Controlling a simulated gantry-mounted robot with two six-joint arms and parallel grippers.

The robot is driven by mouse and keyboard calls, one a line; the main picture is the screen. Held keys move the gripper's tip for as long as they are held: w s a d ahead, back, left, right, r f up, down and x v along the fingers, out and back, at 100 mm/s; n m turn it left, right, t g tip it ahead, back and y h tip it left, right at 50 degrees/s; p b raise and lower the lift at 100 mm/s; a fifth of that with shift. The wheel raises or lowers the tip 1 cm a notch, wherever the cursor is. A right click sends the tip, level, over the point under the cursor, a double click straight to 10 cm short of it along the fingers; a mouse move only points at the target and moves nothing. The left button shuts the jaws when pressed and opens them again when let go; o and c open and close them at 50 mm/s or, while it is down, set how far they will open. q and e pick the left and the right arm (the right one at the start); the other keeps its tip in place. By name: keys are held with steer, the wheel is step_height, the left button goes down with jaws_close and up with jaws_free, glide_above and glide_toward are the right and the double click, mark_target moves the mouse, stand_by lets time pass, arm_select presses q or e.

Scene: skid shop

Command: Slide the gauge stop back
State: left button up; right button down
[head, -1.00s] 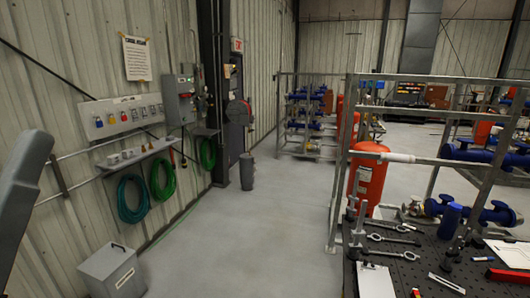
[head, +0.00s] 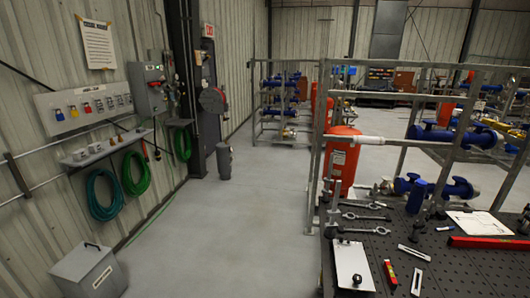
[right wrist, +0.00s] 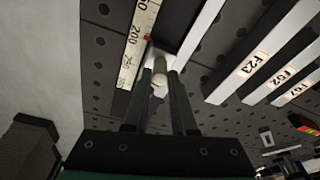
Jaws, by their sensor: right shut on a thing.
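The gauge stop (right wrist: 160,62) shows in the right wrist view as a small pale piece with a rounded knob. It sits beside a light scale strip (right wrist: 136,45) with printed numbers including 200, near a small red mark. My right gripper (right wrist: 160,78) is shut on the knob, with one dark finger on each side of it. The fingers partly hide the stop. My left gripper is in neither current view, and the head view does not show my right gripper.
Pale labelled bars (right wrist: 263,55) lie right of the stop on a dark perforated surface. In the head view, a dark perforated bench (head: 455,270) holds wrenches (head: 365,217), a clipboard (head: 352,265) and a red level (head: 490,242).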

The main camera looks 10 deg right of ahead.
steer(key=shift+s+d+b, duration=0.25)
steer(key=shift+d+b, duration=0.05)
steer(key=shift+d, duration=0.5)
steer(key=shift+s+d+b, duration=0.25)
steer(key=shift+d+b, duration=0.05)
steer(key=shift+d, duration=0.45)
steer(key=shift+d, duration=0.15)
steer(key=shift+s+d+f+b, duration=0.1)
steer(key=shift+s+d+b, duration=0.15)
steer(key=shift+d+b, duration=0.3)
steer(key=shift+s+d+b, duration=0.2)
steer(key=shift+d+b, duration=0.1)
steer(key=shift+d, duration=0.3)
steer(key=c, duration=0.6)
jaws_free()
steer(key=shift+c, duration=0.2)
steer(key=shift+o, duration=1.2)
steer(key=shift+r, duration=0.2)
